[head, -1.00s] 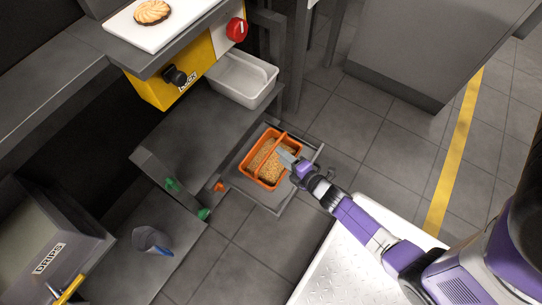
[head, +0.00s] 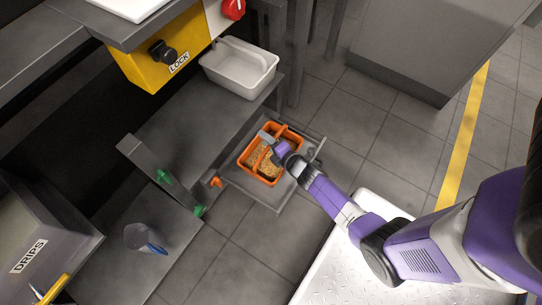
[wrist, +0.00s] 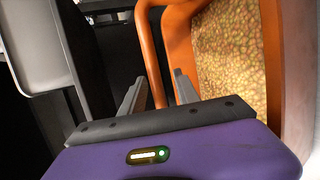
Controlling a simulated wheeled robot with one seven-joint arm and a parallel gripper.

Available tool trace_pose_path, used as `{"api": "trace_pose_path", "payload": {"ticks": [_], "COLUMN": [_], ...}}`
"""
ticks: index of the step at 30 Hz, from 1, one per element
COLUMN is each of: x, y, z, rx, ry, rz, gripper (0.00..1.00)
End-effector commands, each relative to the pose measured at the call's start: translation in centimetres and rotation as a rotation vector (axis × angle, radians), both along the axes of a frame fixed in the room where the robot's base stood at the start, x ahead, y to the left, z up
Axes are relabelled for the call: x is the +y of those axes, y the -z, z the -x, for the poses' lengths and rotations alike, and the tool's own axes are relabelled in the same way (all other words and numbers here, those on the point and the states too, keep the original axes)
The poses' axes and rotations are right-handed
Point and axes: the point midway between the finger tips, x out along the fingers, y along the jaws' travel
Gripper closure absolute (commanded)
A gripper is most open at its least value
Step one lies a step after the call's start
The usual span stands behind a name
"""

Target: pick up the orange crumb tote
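The orange crumb tote (head: 255,177) sits upright on a low grey pull-out shelf (head: 268,200) in the head view. Tan crumbs (wrist: 230,60) fill its inside. Its orange handle (wrist: 151,55) arches over it. My gripper (head: 267,138) is over the tote at the handle, reaching in from the right. In the wrist view the two fingers of my gripper (wrist: 158,84) are apart, with the handle between them. I see no clear contact. The tote's far corner is partly hidden by my gripper in the head view.
A white bin (head: 240,70) stands on the grey bench (head: 195,120) above and left of the tote. A yellow LOCK panel (head: 160,50) is behind it.

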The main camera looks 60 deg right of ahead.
Motion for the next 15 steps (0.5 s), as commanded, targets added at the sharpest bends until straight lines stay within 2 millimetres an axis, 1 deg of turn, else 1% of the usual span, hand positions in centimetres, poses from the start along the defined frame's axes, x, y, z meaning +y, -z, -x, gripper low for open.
{"api": "trace_pose_path", "payload": {"ticks": [5, 9, 11, 15], "x": [0.0, 0.0, 0.0, 0.0], "y": [-0.03, -0.02, -0.03, -0.03], "z": [0.02, 0.04, 0.04, 0.04], "rx": [0.0, 0.0, 0.0, 0.0], "ry": [0.0, 0.0, 0.0, 0.0], "rz": [0.0, 0.0, 0.0, 0.0], "gripper": [0.62, 0.9, 1.0, 1.0]}}
